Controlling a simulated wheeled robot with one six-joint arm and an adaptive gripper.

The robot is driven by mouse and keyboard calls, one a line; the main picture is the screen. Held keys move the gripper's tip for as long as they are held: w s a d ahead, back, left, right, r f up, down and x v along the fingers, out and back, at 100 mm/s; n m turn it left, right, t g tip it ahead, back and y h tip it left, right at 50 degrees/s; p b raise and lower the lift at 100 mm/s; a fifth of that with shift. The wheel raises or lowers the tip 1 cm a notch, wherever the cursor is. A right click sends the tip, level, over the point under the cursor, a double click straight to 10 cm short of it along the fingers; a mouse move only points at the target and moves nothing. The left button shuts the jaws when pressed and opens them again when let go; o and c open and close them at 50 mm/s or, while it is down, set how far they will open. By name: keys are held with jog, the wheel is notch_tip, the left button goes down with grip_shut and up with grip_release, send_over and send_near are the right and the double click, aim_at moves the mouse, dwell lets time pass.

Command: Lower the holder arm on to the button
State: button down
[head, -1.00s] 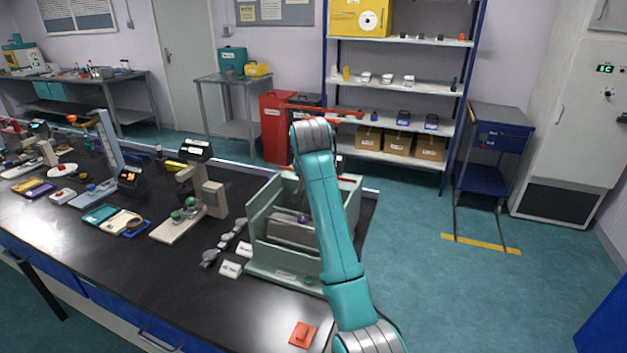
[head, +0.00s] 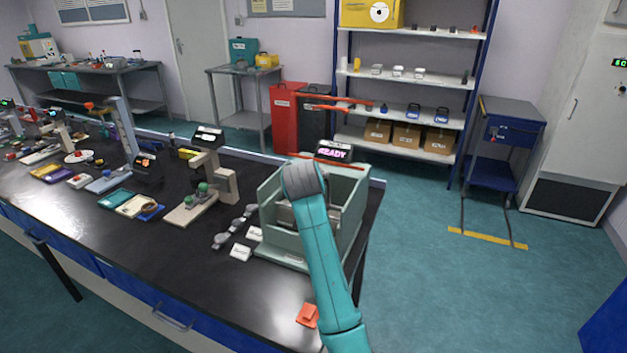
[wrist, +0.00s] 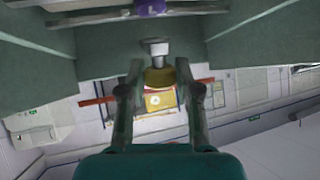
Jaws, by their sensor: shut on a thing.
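The rheometer is a pale green open-topped box (head: 270,207) at the right end of the black bench in the head view. My arm crosses in front of it and hides much of its inside and my gripper. In the wrist view, my gripper (wrist: 157,78) has its two fingers on either side of a brass-coloured knob (wrist: 159,77) with a pale metal stem, and is shut on it. The holder arm cannot be told apart clearly beyond this knob. A purple round part (wrist: 151,6), perhaps the button, shows at the top edge, apart from the fingers.
White labels (head: 241,252), grey parts and an orange piece (head: 307,315) lie on the bench. Other instruments stand to the left.

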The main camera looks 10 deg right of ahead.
jog(key=shift+s+a+f, duration=0.15)
jog(key=shift+f, duration=0.4)
jog(key=c, duration=0.8)
grip_release()
jog(key=shift+r, duration=0.2)
jog(key=shift+s+a+r, duration=0.1)
jog(key=shift+s+r, duration=0.15)
jog(key=v, duration=1.1)
jog(key=shift+s+f, duration=0.1)
